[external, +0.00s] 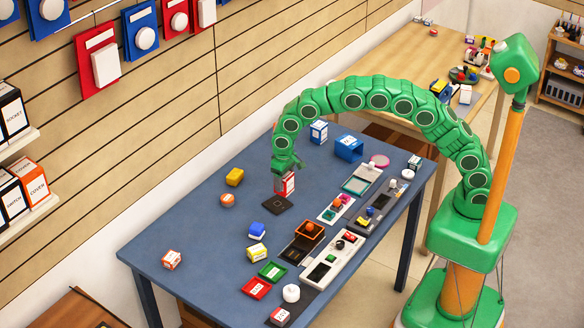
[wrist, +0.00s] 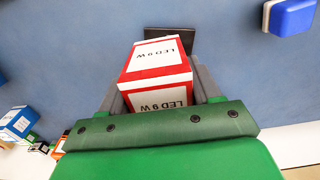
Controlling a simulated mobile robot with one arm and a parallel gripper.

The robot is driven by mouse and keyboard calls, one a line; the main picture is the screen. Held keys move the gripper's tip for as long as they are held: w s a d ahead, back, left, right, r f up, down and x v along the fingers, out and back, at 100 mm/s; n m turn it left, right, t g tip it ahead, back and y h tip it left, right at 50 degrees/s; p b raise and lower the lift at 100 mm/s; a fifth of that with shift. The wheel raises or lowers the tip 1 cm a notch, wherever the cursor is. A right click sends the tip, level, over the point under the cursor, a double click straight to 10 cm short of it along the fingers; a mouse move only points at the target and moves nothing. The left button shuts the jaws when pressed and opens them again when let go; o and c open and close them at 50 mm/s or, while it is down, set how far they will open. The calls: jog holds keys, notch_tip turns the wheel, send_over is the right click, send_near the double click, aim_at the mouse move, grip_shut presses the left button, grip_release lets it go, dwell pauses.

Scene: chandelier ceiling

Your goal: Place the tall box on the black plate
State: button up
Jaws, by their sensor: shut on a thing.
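The tall box (external: 286,184) is red and white, and in the wrist view (wrist: 157,68) its faces read "LED 9 W". My gripper (external: 285,178) is shut on it, with a grey finger on each side in the wrist view (wrist: 157,85). The black plate (external: 276,204) lies flat on the blue table, just below and slightly left of the box in the external view. Part of the plate shows past the box's far end in the wrist view (wrist: 169,34). I cannot tell whether the box touches the plate.
Black and white trays (external: 335,260) with small parts stand to the right and front. A blue open box (external: 349,148) is behind. The table's left part is mostly clear.

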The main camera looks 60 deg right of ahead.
aim_at(277, 193)
jog(key=shift+w+a+f, duration=0.3)
jog(key=shift+w+f, duration=0.3)
jog(key=shift+f, duration=0.2)
jog(key=shift+w+a+f, duration=0.25)
jog(key=shift+w+f, duration=0.3)
jog(key=shift+f, duration=1.7)
jog(key=shift+f, duration=0.2)
jog(key=o, duration=1.1)
jog(key=shift+r, duration=0.1)
